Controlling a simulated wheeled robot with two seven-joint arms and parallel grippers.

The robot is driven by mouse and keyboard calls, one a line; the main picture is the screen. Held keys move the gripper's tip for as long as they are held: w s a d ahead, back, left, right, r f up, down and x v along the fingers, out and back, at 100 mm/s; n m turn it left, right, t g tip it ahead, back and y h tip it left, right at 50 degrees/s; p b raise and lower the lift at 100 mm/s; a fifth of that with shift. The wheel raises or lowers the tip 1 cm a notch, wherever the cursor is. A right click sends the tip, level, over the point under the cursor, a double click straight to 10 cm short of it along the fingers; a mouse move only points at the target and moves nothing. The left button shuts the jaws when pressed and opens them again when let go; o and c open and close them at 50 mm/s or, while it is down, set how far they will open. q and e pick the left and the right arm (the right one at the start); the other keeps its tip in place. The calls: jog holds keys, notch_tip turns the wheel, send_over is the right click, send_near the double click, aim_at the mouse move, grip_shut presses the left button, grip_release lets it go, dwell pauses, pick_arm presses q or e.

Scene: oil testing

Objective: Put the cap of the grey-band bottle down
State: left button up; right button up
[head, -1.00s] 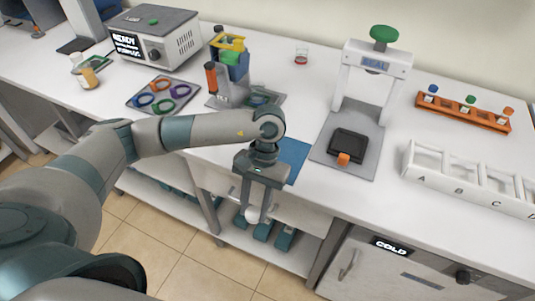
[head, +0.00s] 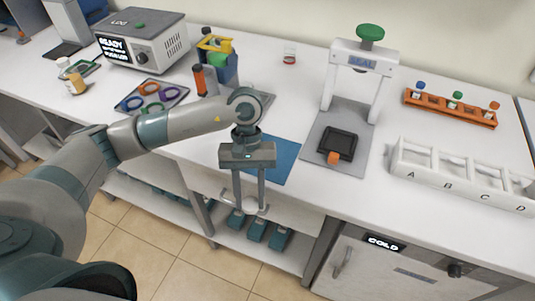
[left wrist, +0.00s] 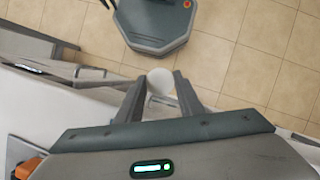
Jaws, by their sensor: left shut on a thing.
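My left gripper (head: 250,208) hangs with its fingers pointing down, in front of the bench's front edge as the head view shows it. In the left wrist view, its two fingers (left wrist: 160,88) are shut on a round white cap (left wrist: 160,81). The cap is hard to make out in the head view. An amber bottle (head: 76,84) stands at the far left of the bench; I cannot make out a grey band on it. A blue mat (head: 283,163) lies on the bench beside my gripper, partly hidden by it. My right gripper is not in view.
The seal press (head: 362,62) stands right of the mat, with a white lettered rack (head: 455,178) and an orange rack (head: 450,108) beyond. A tray of coloured rings (head: 152,96) and a heater box (head: 142,38) are left. Bare bench lies between mat and press.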

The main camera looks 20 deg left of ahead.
pick_arm(q)
jog(key=w+r+n+t+h, duration=0.1)
jog(key=w+r+n+t, duration=0.1)
jog(key=r+n, duration=0.4)
jog(key=w+r+n+t+h, duration=0.1)
jog(key=w+r+n+t, duration=0.1)
jog(key=r+n, duration=0.5)
jog(key=shift+r+n+t+h+p, duration=0.25)
jog(key=shift+n+t+h+p, duration=0.2)
jog(key=shift+n, duration=0.75)
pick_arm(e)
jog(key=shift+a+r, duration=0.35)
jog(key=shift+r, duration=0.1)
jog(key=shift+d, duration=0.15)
pick_arm(q)
jog(key=shift+d+f, duration=0.1)
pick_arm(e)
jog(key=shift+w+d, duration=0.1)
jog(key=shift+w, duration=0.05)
